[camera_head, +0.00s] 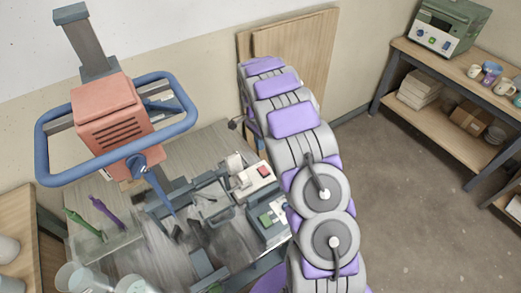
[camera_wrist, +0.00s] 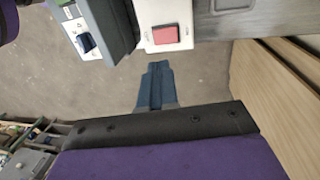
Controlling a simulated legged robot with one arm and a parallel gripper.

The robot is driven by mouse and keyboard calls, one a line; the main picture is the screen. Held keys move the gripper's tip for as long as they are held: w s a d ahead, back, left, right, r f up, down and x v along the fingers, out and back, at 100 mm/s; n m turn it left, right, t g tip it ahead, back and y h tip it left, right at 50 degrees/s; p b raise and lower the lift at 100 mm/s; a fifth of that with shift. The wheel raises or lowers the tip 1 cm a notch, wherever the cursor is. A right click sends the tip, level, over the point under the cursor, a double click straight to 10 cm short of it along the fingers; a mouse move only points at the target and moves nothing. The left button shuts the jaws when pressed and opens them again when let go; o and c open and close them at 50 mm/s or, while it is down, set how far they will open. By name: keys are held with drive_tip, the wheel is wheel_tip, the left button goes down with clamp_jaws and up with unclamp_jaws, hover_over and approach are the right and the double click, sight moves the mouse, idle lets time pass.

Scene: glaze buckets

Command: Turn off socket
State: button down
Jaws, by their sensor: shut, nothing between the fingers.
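The socket (camera_head: 242,183) is a white box with a red switch (camera_head: 263,171) on the bench, just left of my arm in the head view. In the wrist view the white socket panel (camera_wrist: 165,14) is at the top middle, with the red switch (camera_wrist: 165,36) near its lower edge. My gripper (camera_wrist: 157,66) is shut and empty. Whether the switch is on or off, I cannot tell. I cannot make out my gripper clearly in the head view.
A grey control box with a dark knob (camera_wrist: 87,42) stands left of the socket in the wrist view. A red mixer with a blue handle (camera_head: 108,115) stands over the bench at left. Buckets (camera_head: 82,278) are at lower left. Shelves (camera_head: 440,90) stand right; the floor between is clear.

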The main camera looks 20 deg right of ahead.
sight(263, 173)
drive_tip(key=f+b, duration=0.1)
drive_tip(key=f, duration=0.3)
drive_tip(key=s+f+b, duration=0.1)
drive_tip(key=f, duration=0.3)
drive_tip(key=s+f+b, duration=0.1)
drive_tip(key=f, duration=0.3)
drive_tip(key=shift+s+d+f, duration=0.1)
drive_tip(key=shift+d+f, duration=0.05)
drive_tip(key=shift+f, duration=0.2)
drive_tip(key=shift+s+f+t+p, duration=0.25)
drive_tip(key=shift+s+t+p, duration=0.2)
drive_tip(key=shift+t+p, duration=0.2)
drive_tip(key=shift+f, duration=0.15)
